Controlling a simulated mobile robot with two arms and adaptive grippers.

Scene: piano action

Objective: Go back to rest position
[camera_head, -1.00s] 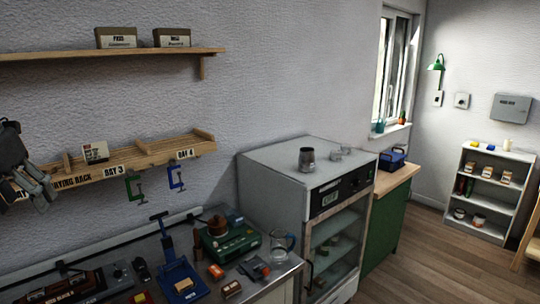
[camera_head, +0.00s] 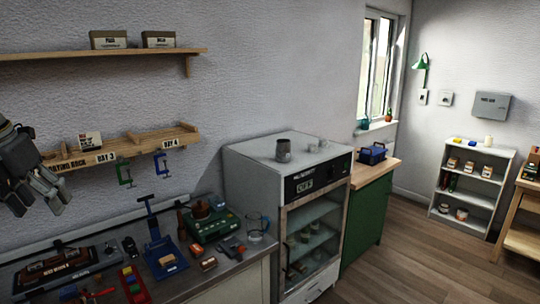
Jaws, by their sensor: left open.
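My left gripper (camera_head: 42,192) is at the left edge of the head view. It is open, with its dark fingers pointing down and nothing seen between them. It is in front of the left end of the wooden drying rack (camera_head: 130,146) and hides part of it. A small white labelled box (camera_head: 90,141) stands on the rack, to the right of the gripper and apart from it. My right gripper is not in view.
Below is a metal bench with a blue press (camera_head: 160,247), a green scale-like device (camera_head: 214,226) and a glass jug (camera_head: 258,227). A white cabinet marked OFF (camera_head: 255,157) stands to the right. Open wooden floor (camera_head: 385,265) lies at the lower right.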

